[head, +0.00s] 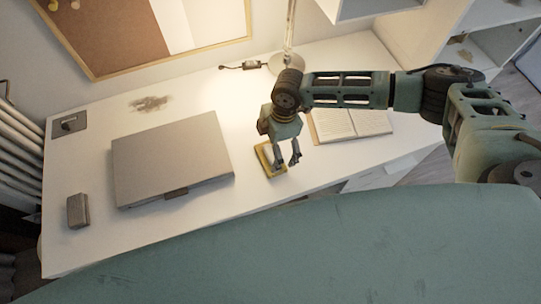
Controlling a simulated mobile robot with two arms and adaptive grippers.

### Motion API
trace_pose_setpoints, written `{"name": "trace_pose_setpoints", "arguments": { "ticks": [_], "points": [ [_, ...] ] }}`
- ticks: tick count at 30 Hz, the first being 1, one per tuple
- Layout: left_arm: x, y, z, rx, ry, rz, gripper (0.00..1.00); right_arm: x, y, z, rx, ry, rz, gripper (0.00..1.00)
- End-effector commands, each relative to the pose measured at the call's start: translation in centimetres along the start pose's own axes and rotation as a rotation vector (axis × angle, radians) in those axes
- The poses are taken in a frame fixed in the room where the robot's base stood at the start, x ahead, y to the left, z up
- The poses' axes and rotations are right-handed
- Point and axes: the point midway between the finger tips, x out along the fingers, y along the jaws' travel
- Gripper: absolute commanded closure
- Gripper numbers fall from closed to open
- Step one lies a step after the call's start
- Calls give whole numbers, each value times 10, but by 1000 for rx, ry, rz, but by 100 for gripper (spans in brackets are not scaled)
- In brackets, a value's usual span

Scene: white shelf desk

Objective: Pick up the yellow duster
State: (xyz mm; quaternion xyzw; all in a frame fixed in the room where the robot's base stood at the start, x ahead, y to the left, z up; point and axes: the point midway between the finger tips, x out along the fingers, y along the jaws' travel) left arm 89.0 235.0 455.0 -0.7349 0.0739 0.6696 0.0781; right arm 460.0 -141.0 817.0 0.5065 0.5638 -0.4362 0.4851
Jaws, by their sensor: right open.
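The yellow duster (262,160) lies on the white desk, right of the closed grey laptop. It is a small block with a yellow edge and a paler middle. My right gripper (287,162) is directly over its right part, with the fingers pointing down and apart. The fingers cover part of the duster. I cannot tell whether they touch it. My left gripper is not in view.
A closed laptop (170,155) lies left of the duster on the desk (130,235). An open book (350,122) lies to the right, partly behind my arm. A lamp base (285,63) stands at the back. A small grey box (78,210) sits front left.

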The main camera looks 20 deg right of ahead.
Motion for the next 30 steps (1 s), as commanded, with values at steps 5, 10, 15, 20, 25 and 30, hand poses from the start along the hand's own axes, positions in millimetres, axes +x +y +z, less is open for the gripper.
{"name": "trace_pose_setpoints", "arguments": {
  "ticks": [5, 10, 15, 20, 25, 30],
  "points": [
    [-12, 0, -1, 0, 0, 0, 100, 21, 1, -1, 0, -1, -2, 0],
    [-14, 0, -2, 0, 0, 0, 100, 43, 1, -1, 0, 0, -1, 0],
    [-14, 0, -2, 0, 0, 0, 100, 49, 2, 0, 0, 0, 0, 0],
    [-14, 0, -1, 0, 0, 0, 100, 49, 2, 0, 0, 0, 0, 1],
    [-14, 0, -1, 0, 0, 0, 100, 49, 2, -1, 0, 0, 0, 16],
    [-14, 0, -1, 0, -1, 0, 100, 49, 2, -1, 0, 0, 1, 31]
  ]
}}
